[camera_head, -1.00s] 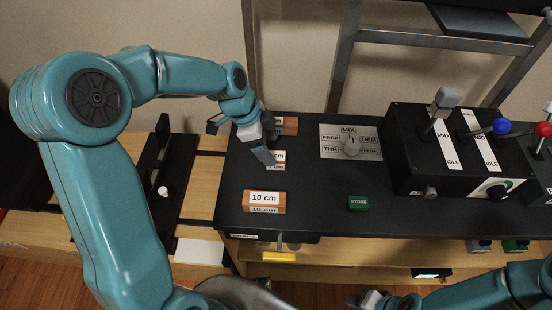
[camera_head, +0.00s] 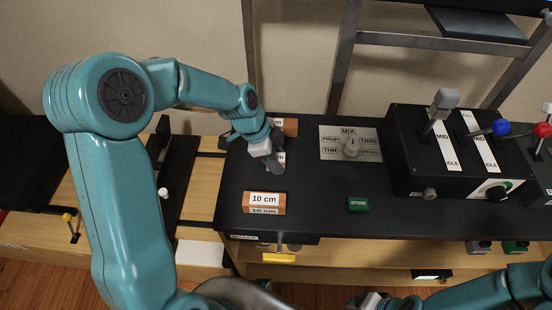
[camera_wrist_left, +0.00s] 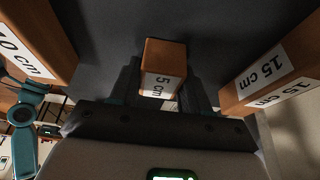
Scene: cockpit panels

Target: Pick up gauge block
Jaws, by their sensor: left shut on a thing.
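Three orange-brown gauge blocks with white labels are in view. The 10 cm block (camera_head: 264,208) lies at the front left of the black panel top, and it shows at the upper left of the left wrist view (camera_wrist_left: 38,35). The 15 cm block (camera_head: 290,127) lies at the back, largely behind my left arm. My left gripper (camera_head: 276,170) is between them, shut on the 5 cm block (camera_wrist_left: 165,56), whose label also peeks out in the head view (camera_head: 281,157). I cannot tell if that block touches the panel. My right gripper (camera_head: 368,300) is at the bottom edge, its jaws unclear.
A MIX plate with a knob (camera_head: 350,145) and a green STORE block (camera_head: 358,204) are to the right. A black lever box (camera_head: 445,160) stands farther right. The panel between the 10 cm block and the STORE block is clear.

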